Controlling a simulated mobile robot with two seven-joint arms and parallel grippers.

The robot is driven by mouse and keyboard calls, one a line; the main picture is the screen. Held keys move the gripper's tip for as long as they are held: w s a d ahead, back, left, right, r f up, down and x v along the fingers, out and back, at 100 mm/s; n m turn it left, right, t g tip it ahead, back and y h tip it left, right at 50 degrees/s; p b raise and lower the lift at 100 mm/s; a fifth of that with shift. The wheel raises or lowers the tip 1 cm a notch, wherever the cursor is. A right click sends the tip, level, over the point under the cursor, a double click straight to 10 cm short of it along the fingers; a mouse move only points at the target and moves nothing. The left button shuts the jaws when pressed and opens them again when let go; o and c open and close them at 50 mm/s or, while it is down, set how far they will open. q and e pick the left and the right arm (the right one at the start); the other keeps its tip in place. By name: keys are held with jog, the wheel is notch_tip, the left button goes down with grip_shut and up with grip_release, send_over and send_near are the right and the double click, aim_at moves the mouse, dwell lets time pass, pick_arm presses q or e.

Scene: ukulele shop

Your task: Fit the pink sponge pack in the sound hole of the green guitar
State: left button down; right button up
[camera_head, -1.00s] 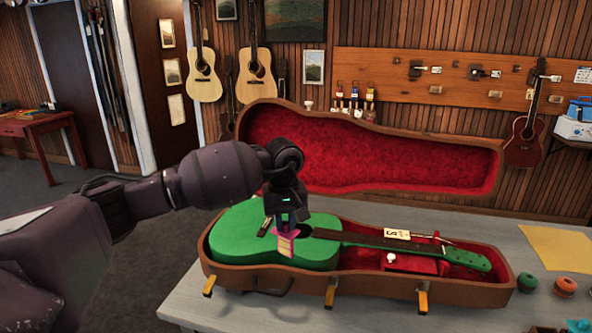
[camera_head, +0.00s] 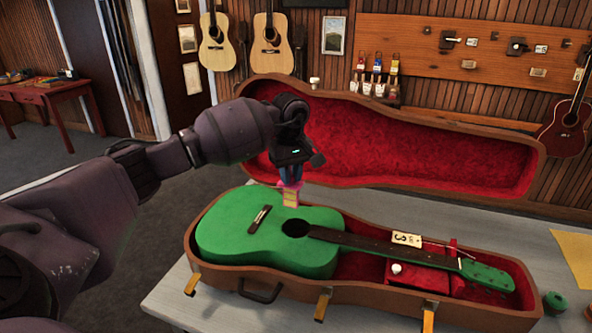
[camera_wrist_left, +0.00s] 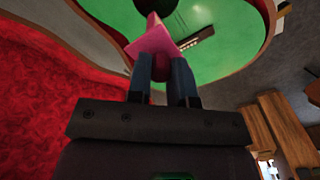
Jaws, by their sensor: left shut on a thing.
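The green guitar (camera_head: 265,235) lies face up in the open brown case (camera_head: 250,277) on the table. Its dark sound hole (camera_head: 295,228) is uncovered in the head view. My left gripper (camera_head: 290,180) is shut on the pink sponge pack (camera_head: 291,195), which hangs below the fingers. In the head view the pack appears above the guitar's far edge, a little behind the sound hole, apart from it. In the left wrist view the pack (camera_wrist_left: 160,48) sticks out past the fingertips (camera_wrist_left: 164,72), with the green guitar body beyond it. My right gripper is not in view.
The case lid (camera_head: 400,150), lined in red, stands open behind the guitar, close to my left gripper. A red compartment (camera_head: 415,276) with a white knob lies under the guitar neck. A yellow sheet (camera_head: 577,255) and a green round item (camera_head: 555,303) are at the right.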

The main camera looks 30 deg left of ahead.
aim_at(291, 202)
pick_arm(q)
jog(key=shift+s+f, duration=0.15)
jog(key=shift+f, duration=0.2)
jog(key=shift+f+b, duration=0.55)
jog(key=shift+f, duration=1.1)
jog(key=shift+f+b, duration=0.9)
jog(key=shift+f, duration=0.45)
jog(key=shift+f+b, duration=0.9)
jog(key=shift+f, duration=0.1)
notch_tip(291, 202, down, 4)
jog(key=shift+b, duration=1.2)
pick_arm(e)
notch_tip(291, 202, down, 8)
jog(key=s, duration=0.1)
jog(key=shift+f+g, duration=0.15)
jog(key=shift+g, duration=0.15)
